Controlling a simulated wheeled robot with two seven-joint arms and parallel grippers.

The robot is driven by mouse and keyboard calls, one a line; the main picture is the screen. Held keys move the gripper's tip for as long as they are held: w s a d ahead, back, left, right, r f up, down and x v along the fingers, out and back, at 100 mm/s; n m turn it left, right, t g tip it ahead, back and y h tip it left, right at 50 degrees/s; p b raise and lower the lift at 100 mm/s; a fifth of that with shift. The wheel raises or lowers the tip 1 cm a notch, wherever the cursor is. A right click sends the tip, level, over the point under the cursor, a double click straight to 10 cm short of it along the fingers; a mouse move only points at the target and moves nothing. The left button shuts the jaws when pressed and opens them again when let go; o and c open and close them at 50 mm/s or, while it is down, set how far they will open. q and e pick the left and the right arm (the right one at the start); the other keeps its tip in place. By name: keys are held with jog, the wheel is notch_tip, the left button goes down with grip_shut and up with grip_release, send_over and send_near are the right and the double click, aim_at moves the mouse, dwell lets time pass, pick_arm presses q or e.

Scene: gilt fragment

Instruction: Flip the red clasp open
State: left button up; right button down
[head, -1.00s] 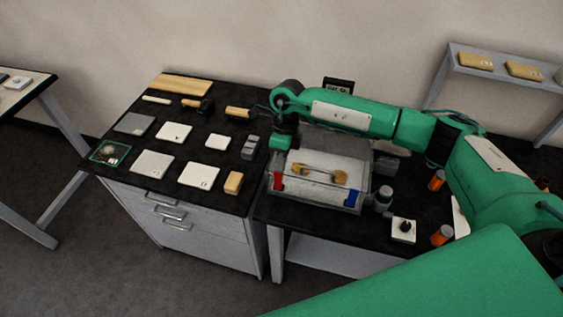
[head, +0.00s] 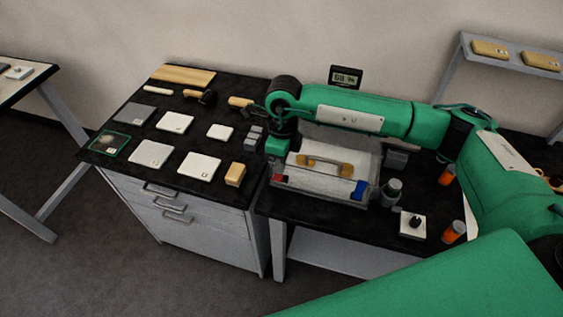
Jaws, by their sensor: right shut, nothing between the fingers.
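A pale case (head: 325,187) with a tan handle (head: 325,166) sits on the black table right of the drawer cabinet. The red clasp (head: 279,181) is a small patch at the left end of its front edge. A blue clasp (head: 360,189) is at the right end. My right gripper (head: 276,159) is shut and empty, pointing down by the case's left side, just above and behind the red clasp. Its fingertips are hard to make out, and I cannot tell whether they touch the case. My left gripper is not in view.
The cabinet top (head: 200,140) at left holds several white plates and small blocks. A grey jar (head: 391,189), a white block with a black knob (head: 412,223) and orange containers (head: 453,231) stand right of the case. A small display (head: 346,77) is behind my right arm.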

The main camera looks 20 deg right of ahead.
jog(key=shift+w+d+f+b, duration=0.25)
jog(key=shift+w+d+b, duration=0.1)
jog(key=shift+w+b, duration=0.25)
jog(key=shift+d, duration=0.1)
jog(key=shift+r, duration=0.1)
jog(key=w+d+r, duration=0.1)
jog(key=w+r+b, duration=0.1)
jog(key=r, duration=0.1)
jog(key=shift+w+d, duration=0.35)
jog(key=shift+w, duration=0.05)
notch_tip(320, 180, up, 9)
jog(key=s+a+b, duration=0.1)
jog(key=s+b, duration=0.1)
jog(key=b, duration=0.1)
